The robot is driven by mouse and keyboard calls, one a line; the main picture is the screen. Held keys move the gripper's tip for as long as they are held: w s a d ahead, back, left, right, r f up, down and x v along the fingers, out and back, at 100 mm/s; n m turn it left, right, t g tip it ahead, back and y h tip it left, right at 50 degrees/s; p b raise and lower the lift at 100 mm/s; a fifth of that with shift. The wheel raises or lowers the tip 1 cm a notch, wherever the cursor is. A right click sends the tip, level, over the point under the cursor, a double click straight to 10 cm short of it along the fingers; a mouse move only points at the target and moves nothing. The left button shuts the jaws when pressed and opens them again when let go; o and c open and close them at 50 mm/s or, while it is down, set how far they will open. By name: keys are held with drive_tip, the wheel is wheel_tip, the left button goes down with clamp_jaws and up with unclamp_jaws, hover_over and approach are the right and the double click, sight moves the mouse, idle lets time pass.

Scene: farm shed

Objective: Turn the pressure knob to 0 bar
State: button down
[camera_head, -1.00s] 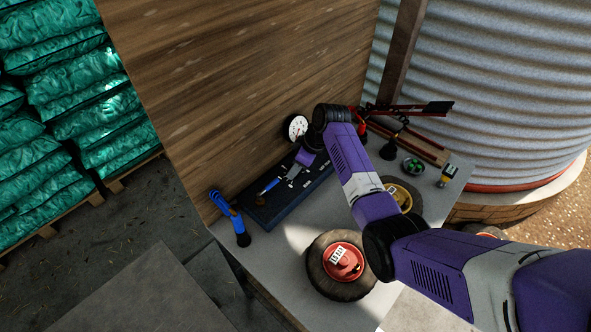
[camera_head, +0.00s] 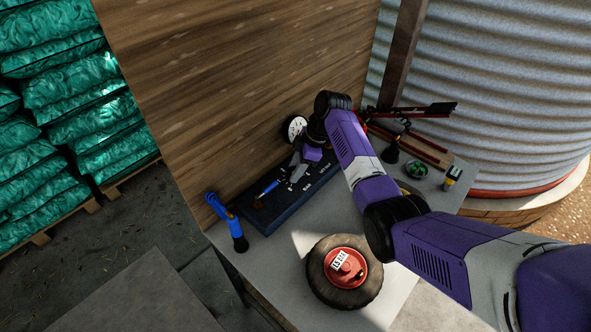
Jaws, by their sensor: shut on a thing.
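A round white gauge dial (camera_head: 296,128) is by the wooden wall, above a dark tray (camera_head: 262,217). Its needle and scale are too small to read. My gripper (camera_head: 294,164) is just below the dial, above the tray's back part, with its purple hand at the right and grey fingers pointing down and left. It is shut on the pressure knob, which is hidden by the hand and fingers. The knob's setting cannot be read.
A blue-handled tool (camera_head: 267,191) lies in the tray. A wheel with a red hub (camera_head: 344,268) lies in front. My arm crosses the table.

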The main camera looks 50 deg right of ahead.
drive_tip(key=c, duration=0.9)
unclamp_jaws()
drive_tip(key=shift+o, duration=0.2)
drive_tip(key=shift+r, duration=0.1)
drive_tip(key=p+v, duration=0.6)
drive_tip(key=v, duration=0.1)
drive_tip(key=shift+r, duration=0.25)
drive_tip(key=shift+s+d, duration=0.2)
drive_tip(key=shift+s, duration=0.05)
